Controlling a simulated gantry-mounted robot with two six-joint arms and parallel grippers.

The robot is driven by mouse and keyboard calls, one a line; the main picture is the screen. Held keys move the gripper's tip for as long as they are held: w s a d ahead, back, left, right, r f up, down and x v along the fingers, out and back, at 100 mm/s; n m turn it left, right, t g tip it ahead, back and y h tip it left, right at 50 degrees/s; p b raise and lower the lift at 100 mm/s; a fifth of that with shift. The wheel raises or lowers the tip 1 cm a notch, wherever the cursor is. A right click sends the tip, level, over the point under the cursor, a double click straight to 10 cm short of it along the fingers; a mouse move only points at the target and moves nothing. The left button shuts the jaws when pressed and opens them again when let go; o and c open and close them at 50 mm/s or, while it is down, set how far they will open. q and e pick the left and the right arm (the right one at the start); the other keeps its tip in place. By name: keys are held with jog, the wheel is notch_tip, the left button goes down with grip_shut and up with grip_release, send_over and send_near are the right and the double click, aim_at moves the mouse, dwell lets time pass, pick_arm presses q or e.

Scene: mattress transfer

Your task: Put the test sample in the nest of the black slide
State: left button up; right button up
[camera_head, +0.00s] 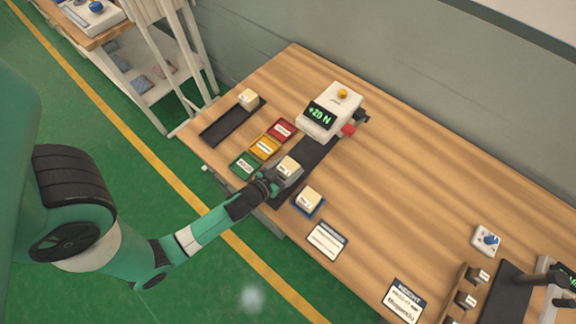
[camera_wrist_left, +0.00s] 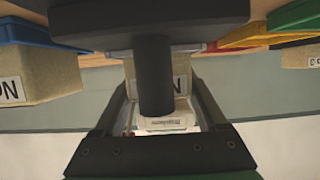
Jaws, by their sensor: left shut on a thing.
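The cream labelled block (camera_head: 288,166), the test sample, is between the fingers of my left gripper (camera_head: 282,176). The gripper is shut on it, over the near part of the black slide (camera_head: 318,153). In the left wrist view the block (camera_wrist_left: 181,70) sits between the two dark fingers, partly hidden by a dark upright post (camera_wrist_left: 156,80) in front of it. A dark slab (camera_wrist_left: 215,12) joins the post. The nest is hidden by the gripper and block, so I cannot tell whether the block touches it. My right gripper is not in view.
A second cream block (camera_head: 309,195) sits on a blue tray just right of the slide. Green (camera_head: 243,167), yellow (camera_head: 264,148) and red (camera_head: 283,130) trays lie to the left. A tester (camera_head: 331,108) reading "+20 N" stands behind.

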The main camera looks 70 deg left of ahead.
pick_arm(q)
jog(key=shift+f+b, duration=0.25)
jog(key=shift+b, duration=0.05)
jog(key=o, duration=1.3)
jog(key=shift+r, duration=0.1)
jog(key=shift+r, duration=0.1)
jog(key=shift+s+d+r+p, duration=0.1)
jog(key=shift+r+p, duration=0.05)
jog(key=shift+p, duration=0.2)
jog(key=b+v, duration=0.1)
jog(key=v, duration=0.2)
jog(key=b+v, duration=0.1)
jog(key=v, duration=0.3)
jog(key=b+v, duration=0.1)
jog(key=v, duration=0.2)
jog(key=shift+s+d, duration=0.2)
jog(key=shift+d, duration=0.05)
jog(key=shift+s+d+r, duration=0.15)
jog(key=shift+s+r, duration=0.15)
jog(key=shift+s, duration=0.2)
